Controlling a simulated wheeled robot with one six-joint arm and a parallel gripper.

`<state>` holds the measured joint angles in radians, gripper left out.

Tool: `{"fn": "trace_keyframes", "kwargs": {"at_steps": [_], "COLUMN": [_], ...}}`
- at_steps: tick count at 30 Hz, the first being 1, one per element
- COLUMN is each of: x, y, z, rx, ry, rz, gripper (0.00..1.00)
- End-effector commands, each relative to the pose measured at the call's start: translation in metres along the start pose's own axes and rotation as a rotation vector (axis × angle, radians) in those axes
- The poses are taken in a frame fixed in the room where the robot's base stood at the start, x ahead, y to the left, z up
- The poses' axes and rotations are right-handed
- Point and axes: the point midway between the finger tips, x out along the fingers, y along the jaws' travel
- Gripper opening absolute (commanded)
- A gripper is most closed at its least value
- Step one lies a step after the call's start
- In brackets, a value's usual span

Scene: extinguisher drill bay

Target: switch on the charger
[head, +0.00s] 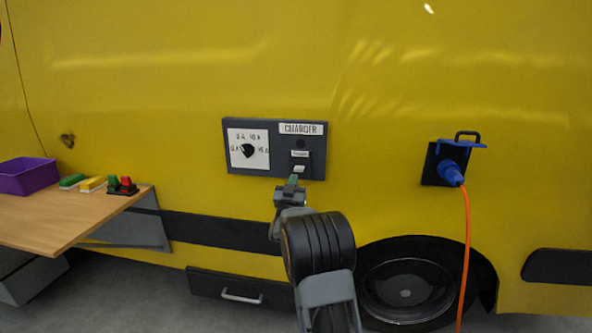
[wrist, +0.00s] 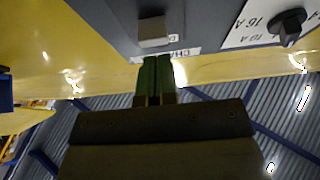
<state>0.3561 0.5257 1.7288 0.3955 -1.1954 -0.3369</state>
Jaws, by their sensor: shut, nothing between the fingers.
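The charger panel (head: 275,165) is a dark box on the yellow vehicle side, with a white "CHARGER" label at its upper right. Below the label are a dark round spot, a small label and a light switch (head: 299,169). The switch shows in the wrist view as a pale block (wrist: 153,32); I cannot tell its position. A black dial knob (head: 247,150) sits on the white plate at the panel's left; it also shows in the wrist view (wrist: 288,27). My gripper (head: 293,180) is shut and empty, its green fingertips just below the switch; contact is unclear.
A blue plug (head: 452,174) with an orange cable (head: 466,250) sits in a socket at the right. A wooden shelf (head: 60,222) at the left holds a purple bin (head: 27,177) and several small coloured items. A drawer handle (head: 241,297) is low down.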

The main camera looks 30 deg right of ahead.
Motion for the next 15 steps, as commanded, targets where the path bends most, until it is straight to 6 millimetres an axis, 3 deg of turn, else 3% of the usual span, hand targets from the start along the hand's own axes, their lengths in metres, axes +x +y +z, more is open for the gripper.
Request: {"fn": "trace_keyframes", "kwargs": {"at_steps": [6,15], "x": [0.032,0.049], "y": [0.0,0.0], "z": [-0.001,0.0], "rx": [-0.001,-0.001], "ry": [0.001,0.0], "rz": [0.0,-0.002], "gripper": [0.0,0.0]}}
